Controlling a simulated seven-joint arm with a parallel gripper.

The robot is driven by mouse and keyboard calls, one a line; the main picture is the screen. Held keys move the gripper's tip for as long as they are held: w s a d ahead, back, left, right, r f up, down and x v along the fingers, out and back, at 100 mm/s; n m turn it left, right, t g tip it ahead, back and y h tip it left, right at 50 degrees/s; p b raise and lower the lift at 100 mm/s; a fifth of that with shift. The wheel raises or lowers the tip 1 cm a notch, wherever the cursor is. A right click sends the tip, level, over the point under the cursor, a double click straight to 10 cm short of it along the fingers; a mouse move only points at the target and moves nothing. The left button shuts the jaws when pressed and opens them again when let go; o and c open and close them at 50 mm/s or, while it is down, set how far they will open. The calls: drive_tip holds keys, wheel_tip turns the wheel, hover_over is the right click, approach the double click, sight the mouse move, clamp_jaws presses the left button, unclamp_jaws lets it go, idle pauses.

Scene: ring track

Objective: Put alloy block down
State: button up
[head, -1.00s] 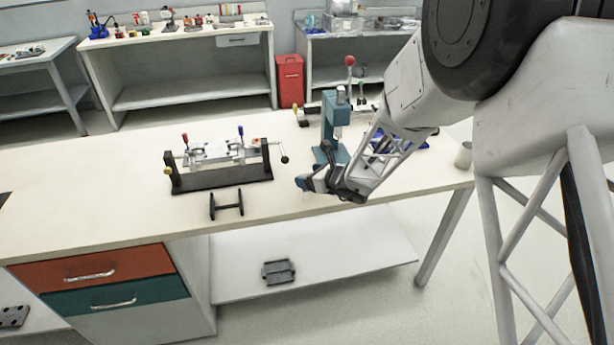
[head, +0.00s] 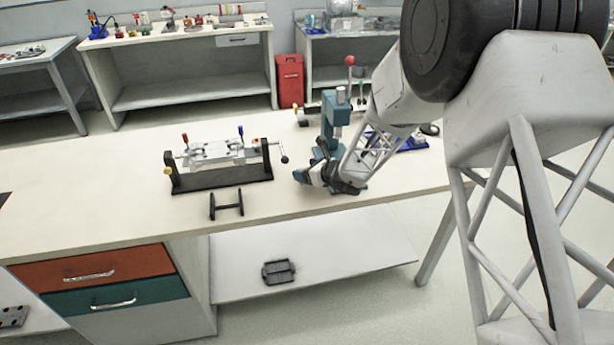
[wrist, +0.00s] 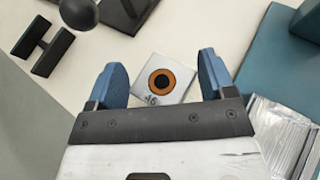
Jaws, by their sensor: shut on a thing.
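The alloy block (wrist: 163,80) is a pale metal square with an orange ring around a dark centre and a number on its face. In the wrist view it sits between the two blue fingertips of my gripper (wrist: 162,78), which is shut on it. In the head view my gripper (head: 312,177) is low over the front part of the bench, just in front of the teal press (head: 331,125). The block cannot be made out there. Whether its underside touches the bench cannot be told.
A small black stand (head: 227,206) is left of my gripper, and a black-based clamp fixture (head: 222,180) is behind it. The press's teal base (wrist: 285,55) is close on the right in the wrist view. The bench top (head: 90,205) is bare at left.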

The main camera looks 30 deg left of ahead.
drive_tip(key=shift+f, duration=1.25)
drive_tip(key=shift+f, duration=0.1)
drive_tip(key=o, duration=1.1)
drive_tip(key=shift+c, duration=0.2)
drive_tip(key=shift+d+r, duration=0.25)
drive_tip(key=shift+d, duration=0.1)
drive_tip(key=shift+v, duration=5.6)
drive_tip(key=shift+s, duration=0.2)
